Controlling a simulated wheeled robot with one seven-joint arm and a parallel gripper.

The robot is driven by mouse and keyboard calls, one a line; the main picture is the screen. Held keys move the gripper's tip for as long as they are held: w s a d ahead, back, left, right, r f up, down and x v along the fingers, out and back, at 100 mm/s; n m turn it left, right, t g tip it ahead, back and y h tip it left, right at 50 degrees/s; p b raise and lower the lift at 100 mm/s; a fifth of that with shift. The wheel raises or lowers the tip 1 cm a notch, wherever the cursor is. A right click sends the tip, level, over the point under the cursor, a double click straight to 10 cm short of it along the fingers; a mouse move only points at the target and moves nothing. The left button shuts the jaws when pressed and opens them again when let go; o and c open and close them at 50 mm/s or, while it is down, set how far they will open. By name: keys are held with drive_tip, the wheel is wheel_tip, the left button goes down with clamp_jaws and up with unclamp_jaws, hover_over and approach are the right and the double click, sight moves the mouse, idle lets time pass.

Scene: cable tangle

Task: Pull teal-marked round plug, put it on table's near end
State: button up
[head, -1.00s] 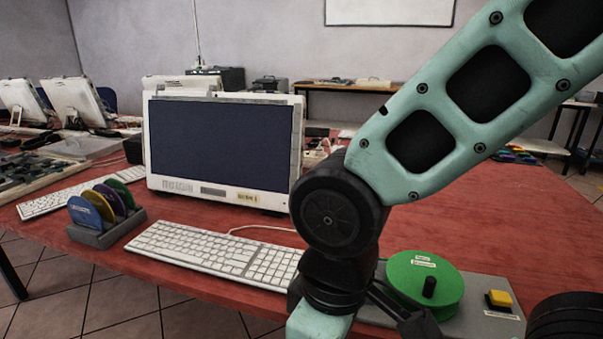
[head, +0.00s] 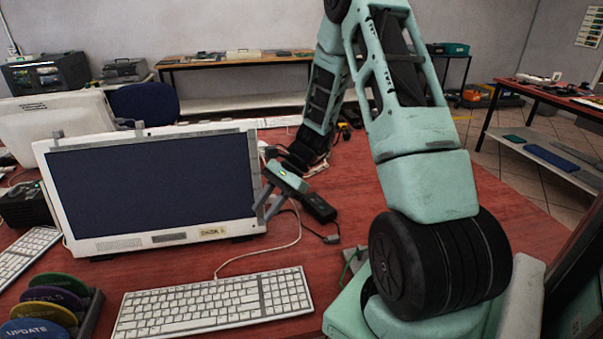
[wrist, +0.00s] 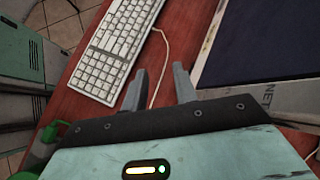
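My gripper (head: 263,211) is at the right edge of the white monitor, above the red table, with its fingers pointing down. In the wrist view my gripper (wrist: 160,80) is open and its fingers are apart with nothing held between them. A thin white cable (head: 256,257) runs over the table from the keyboard past the monitor; it passes behind the fingers in the wrist view (wrist: 156,76). A small dark connector (head: 332,239) lies on the table right of the gripper. I cannot make out a teal mark or a round plug on anything.
The monitor (head: 150,185) stands close on the gripper's left, with the white keyboard (head: 215,305) in front. A rack of coloured discs (head: 50,305) is at lower left. White leads (head: 318,167) lie behind my gripper.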

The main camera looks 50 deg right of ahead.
drive_tip(key=d+f+m+t+p, duration=0.25)
drive_tip(key=d+m+t, duration=0.35)
drive_tip(key=d, duration=0.7)
drive_tip(key=shift+m+g, duration=0.6)
drive_tip(key=shift+s+a+b+x, duration=0.1)
drive_tip(key=shift+s+b+x, duration=0.1)
drive_tip(key=shift+b+x, duration=1.4)
drive_tip(key=shift+s+a+b+x, duration=0.15)
drive_tip(key=shift+b+x, duration=0.75)
drive_tip(key=shift+x, duration=1.4)
clamp_jaws()
